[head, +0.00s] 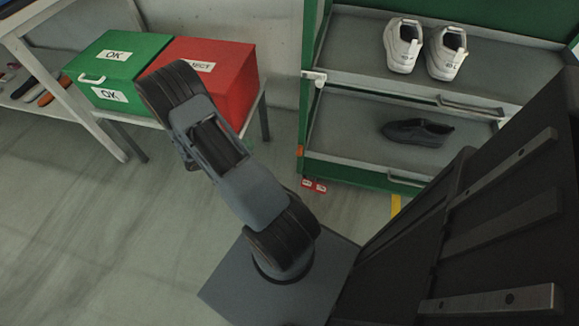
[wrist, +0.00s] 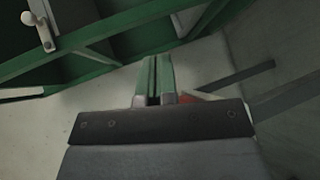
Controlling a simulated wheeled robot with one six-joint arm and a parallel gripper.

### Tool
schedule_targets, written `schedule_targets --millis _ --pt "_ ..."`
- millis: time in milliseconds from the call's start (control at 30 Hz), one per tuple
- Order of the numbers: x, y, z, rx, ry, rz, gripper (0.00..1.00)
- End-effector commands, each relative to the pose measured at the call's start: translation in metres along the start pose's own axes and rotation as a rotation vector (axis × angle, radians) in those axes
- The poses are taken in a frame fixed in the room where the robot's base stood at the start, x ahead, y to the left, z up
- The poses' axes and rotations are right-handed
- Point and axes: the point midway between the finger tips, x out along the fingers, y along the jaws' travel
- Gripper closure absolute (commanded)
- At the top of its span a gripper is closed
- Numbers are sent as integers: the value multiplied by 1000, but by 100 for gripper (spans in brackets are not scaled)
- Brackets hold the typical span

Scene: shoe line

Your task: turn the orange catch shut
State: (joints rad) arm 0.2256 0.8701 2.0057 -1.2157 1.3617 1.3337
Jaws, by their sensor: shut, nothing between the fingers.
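The orange catch (head: 300,151) shows as a small orange patch on the lower left post of the green cabinet (head: 310,40) in the head view. It is too small to tell how it is turned. I do not see it in the wrist view. My gripper (wrist: 154,78) is shut and empty in the wrist view, with the pale floor and a green cabinet bar beyond it. In the head view my arm shows, but the fingers are hidden. I cannot tell how far the gripper is from the catch.
A white latch (head: 315,77) sits on the cabinet's left edge. White shoes (head: 404,48) stand on the upper shelf, a dark shoe (head: 417,132) on the lower. Green (head: 118,62) and red (head: 225,75) boxes stand on a table at left. Red tags (head: 314,185) lie below the cabinet.

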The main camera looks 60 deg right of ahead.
Motion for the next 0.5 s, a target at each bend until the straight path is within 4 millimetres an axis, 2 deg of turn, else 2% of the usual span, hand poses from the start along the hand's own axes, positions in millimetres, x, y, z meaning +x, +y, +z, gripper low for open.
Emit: schedule_targets --millis 33,100,200,333,500 --pt "20 -40 0 1 23 47 100" --pt "37 -68 -2 19 66 96 100" --pt "56 -101 -3 39 119 141 100" --pt "70 -127 -3 56 170 172 100" --pt "77 -139 -2 68 198 184 100"
